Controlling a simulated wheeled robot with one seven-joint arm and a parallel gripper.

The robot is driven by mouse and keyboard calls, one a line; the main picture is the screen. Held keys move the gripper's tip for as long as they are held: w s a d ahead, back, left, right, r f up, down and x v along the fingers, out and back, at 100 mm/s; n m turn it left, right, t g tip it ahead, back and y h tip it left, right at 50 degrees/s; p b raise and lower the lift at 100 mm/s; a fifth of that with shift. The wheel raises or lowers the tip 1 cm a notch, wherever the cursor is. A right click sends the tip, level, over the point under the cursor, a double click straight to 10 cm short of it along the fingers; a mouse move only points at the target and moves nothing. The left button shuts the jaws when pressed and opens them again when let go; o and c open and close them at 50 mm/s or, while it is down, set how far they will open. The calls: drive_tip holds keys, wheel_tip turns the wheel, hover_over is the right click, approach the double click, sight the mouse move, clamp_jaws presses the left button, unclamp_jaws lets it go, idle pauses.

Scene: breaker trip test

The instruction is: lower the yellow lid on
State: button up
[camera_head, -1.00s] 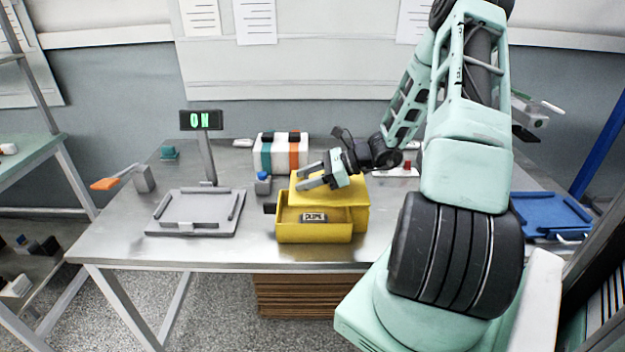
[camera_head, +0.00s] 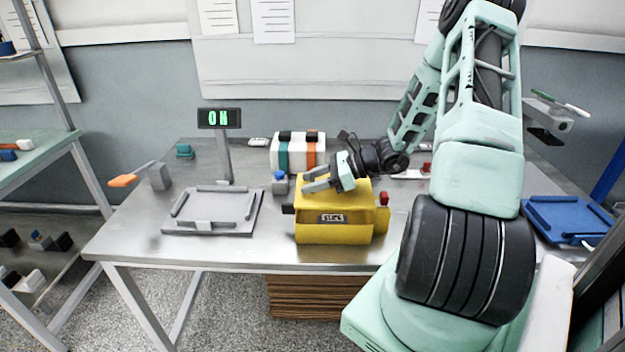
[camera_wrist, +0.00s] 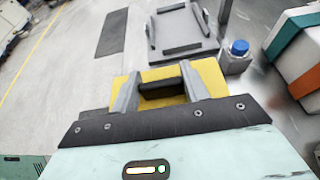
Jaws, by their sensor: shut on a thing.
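The yellow box (camera_head: 345,234) stands on the metal bench, a dark label on its front. Its yellow lid (camera_head: 357,199) lies over the top; from here I cannot tell whether it is fully seated. My gripper (camera_head: 318,184) is above the lid. In the wrist view my gripper (camera_wrist: 158,88) is shut on the black handle (camera_wrist: 162,90), with the yellow lid (camera_wrist: 205,72) around and below it. A black part (camera_head: 288,209) sticks out at the box's left and a red part (camera_head: 384,198) shows at its right.
A blue-capped block (camera_head: 280,184) and a white banded case (camera_head: 298,153) are close behind. A blue tray (camera_head: 568,219) lies right.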

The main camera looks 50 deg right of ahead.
sight(313, 195)
drive_tip(key=shift+f+b, duration=1.35)
drive_tip(key=shift+f, duration=0.95)
drive_tip(key=o, duration=1.1)
drive_tip(key=shift+c, duration=0.2)
drive_tip(key=b+v, duration=0.1)
drive_tip(key=v, duration=1.6)
drive_tip(key=shift+s+d+r, duration=0.1)
drive_tip(key=shift+s, duration=0.1)
